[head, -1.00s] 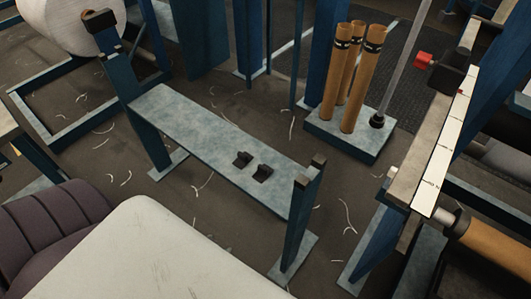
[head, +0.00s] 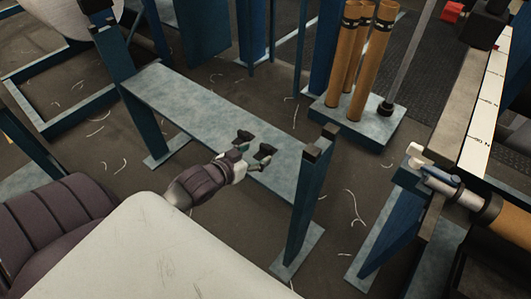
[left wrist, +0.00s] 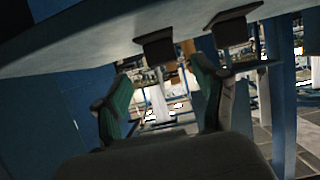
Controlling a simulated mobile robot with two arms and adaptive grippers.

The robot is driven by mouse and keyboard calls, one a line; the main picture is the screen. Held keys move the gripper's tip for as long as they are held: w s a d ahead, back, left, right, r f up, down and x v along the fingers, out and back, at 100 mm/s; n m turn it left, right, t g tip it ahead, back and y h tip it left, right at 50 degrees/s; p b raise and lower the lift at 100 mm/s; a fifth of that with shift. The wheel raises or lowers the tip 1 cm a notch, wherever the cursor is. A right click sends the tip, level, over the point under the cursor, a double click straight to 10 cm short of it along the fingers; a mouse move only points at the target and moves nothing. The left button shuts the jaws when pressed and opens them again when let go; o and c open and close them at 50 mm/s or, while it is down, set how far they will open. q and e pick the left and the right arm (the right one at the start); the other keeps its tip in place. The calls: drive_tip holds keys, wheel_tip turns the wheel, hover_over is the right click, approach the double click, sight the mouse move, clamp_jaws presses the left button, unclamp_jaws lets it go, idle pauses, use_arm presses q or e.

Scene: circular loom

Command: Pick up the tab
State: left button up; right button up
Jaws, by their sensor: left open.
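Two small black tabs stand on the pale blue-grey shelf (head: 185,105), one farther left (head: 243,136) and one farther right (head: 265,151). In the head view my left gripper (head: 247,156) reaches over the shelf's near edge, its fingers just short of the tabs. In the left wrist view the left gripper (left wrist: 160,78) is open, with green pads and nothing between them. One dark tab (left wrist: 157,46) lies beyond the gap and the other (left wrist: 232,24) beyond the right finger. I cannot tell if a finger touches a tab. My right gripper is not in view.
Blue posts rise at the shelf's ends, the near-right one (head: 307,200) close to my left gripper. Brown tubes (head: 375,60) stand on a plate behind. A loom beam (head: 470,110) runs along the right. The shelf's left part is clear.

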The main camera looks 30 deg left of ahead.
sight(264, 149)
use_arm(q)
drive_tip(key=b+x, duration=0.2)
drive_tip(key=x, duration=0.4)
drive_tip(key=shift+a+f, duration=0.1)
drive_tip(key=c, duration=1)
